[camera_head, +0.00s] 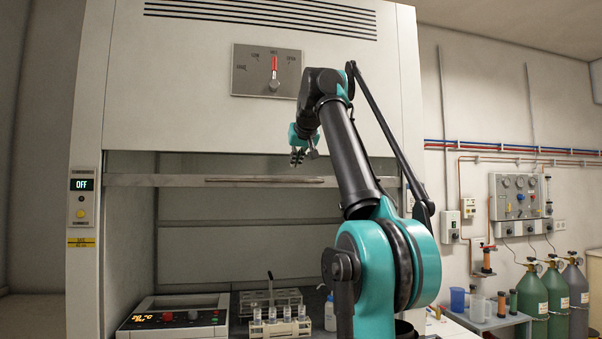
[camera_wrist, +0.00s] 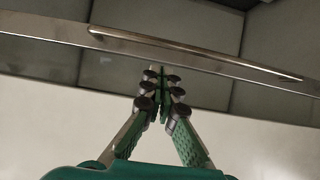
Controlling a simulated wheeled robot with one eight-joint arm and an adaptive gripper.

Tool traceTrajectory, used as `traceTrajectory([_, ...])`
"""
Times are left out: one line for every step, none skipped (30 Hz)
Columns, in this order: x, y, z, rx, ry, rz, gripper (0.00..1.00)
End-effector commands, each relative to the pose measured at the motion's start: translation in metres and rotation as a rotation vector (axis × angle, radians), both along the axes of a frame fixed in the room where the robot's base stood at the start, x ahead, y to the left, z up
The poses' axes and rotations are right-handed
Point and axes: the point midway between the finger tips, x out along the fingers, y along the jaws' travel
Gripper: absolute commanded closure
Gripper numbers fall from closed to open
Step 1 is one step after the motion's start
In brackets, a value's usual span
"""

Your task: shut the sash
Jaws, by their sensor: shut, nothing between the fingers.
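The sash shows as a metal-edged bar (camera_head: 225,181) across the front of the fume hood, with a long thin handle on it. It stands raised, with open space below it into the hood. In the wrist view the sash bar (camera_wrist: 60,31) crosses the upper part, with the long handle (camera_wrist: 200,55) along it. My gripper (camera_head: 297,156) is in front of the hood, a little above the bar. Its fingers are shut and empty; in the wrist view the fingertips (camera_wrist: 160,72) overlap the bar's lower edge in the picture. I cannot tell whether they touch it.
Inside the hood are a hotplate-like device (camera_head: 175,318) with a lit display and a rack of vials (camera_head: 280,328). A panel with a red lever (camera_head: 274,67) is above. An OFF display (camera_head: 82,184) is on the left post. Gas cylinders (camera_head: 531,290) stand at right.

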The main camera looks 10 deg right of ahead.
Motion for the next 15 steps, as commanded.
traceTrajectory([-0.006, 0.0, 0.014, 0.0, -0.018, -0.001, 1.0])
traceTrajectory([-0.009, 0.0, 0.022, 0.0, -0.027, -0.001, 1.0])
traceTrajectory([-0.013, 0.0, 0.029, -0.001, -0.039, -0.002, 1.0])
traceTrajectory([-0.016, -0.001, 0.035, -0.001, -0.047, -0.002, 1.0])
traceTrajectory([-0.018, -0.001, 0.039, -0.001, -0.053, -0.002, 1.0])
traceTrajectory([-0.021, -0.001, 0.043, -0.001, -0.06, -0.002, 1.0])
traceTrajectory([-0.023, -0.001, 0.046, -0.001, -0.064, -0.003, 1.0])
traceTrajectory([-0.024, -0.001, 0.048, -0.001, -0.067, -0.003, 1.0])
traceTrajectory([-0.024, -0.001, 0.049, -0.001, -0.07, -0.003, 1.0])
traceTrajectory([-0.024, -0.001, 0.049, -0.001, -0.071, -0.003, 1.0])
traceTrajectory([-0.022, -0.001, 0.049, -0.001, -0.072, -0.003, 1.0])
traceTrajectory([-0.02, -0.001, 0.048, -0.001, -0.073, -0.003, 1.0])
traceTrajectory([-0.017, -0.001, 0.047, -0.001, -0.072, -0.003, 1.0])
traceTrajectory([-0.014, -0.001, 0.045, -0.001, -0.072, -0.003, 1.0])
traceTrajectory([-0.008, -0.001, 0.042, -0.001, -0.072, -0.003, 1.0])
